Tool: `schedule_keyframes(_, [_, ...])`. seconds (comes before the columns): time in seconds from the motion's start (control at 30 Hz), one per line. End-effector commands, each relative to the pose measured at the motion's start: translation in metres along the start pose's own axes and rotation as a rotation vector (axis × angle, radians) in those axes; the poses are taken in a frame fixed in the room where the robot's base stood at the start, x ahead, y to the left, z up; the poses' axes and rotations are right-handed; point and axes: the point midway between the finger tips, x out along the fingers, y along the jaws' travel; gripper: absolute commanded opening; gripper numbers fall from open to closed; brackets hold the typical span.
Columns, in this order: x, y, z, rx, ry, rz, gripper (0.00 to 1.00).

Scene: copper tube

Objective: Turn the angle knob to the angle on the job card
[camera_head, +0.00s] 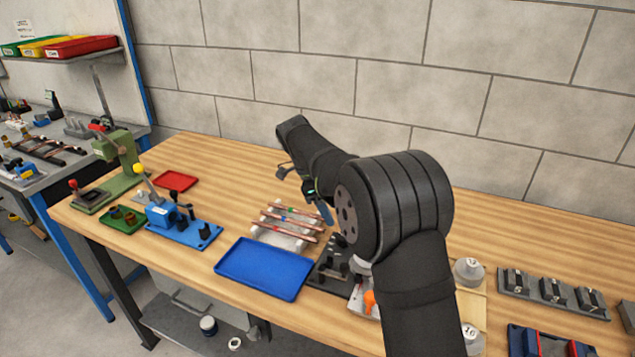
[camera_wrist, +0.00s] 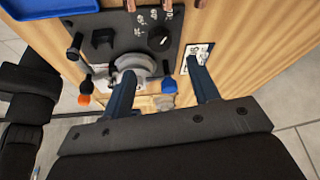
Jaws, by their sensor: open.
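The angle knob appears to be the round black knob (camera_wrist: 158,38) with a light pointer line, on a dark plate (camera_wrist: 185,20) in the wrist view. Small white symbols lie to its left. A white card with black markings (camera_wrist: 206,50), possibly the job card, lies right of the plate; its text is unreadable. My gripper (camera_wrist: 159,67) is open and empty, its two blue fingers spread wide. In the picture the knob shows between and beyond the fingertips, with no visible contact. In the head view the dark plate (camera_head: 322,275) is partly hidden by my arm, and I cannot make out the knob.
A grey round bending form (camera_wrist: 135,66) stands on the plate, near orange-tipped (camera_wrist: 84,100) and blue-tipped (camera_wrist: 168,86) handles. A blue tray (camera_head: 263,268) and a rack with copper tubes (camera_head: 284,226) lie left of the plate. Grey blocks (camera_head: 553,291) stand at right.

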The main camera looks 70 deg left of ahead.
Motion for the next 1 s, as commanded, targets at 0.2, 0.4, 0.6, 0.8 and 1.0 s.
schedule_keyframes(0.2, [-0.052,-0.001,0.001,-0.001,-0.002,-0.003,0.55])
schedule_keyframes(0.4, [-0.078,0.0,0.001,-0.001,-0.001,-0.001,0.55])
schedule_keyframes(0.6, [-0.086,0.0,0.001,-0.001,0.0,0.001,0.55])
schedule_keyframes(0.8, [-0.086,0.0,0.001,-0.001,0.0,0.001,0.55])
schedule_keyframes(1.0, [-0.086,0.0,0.001,-0.001,0.0,0.001,0.55])
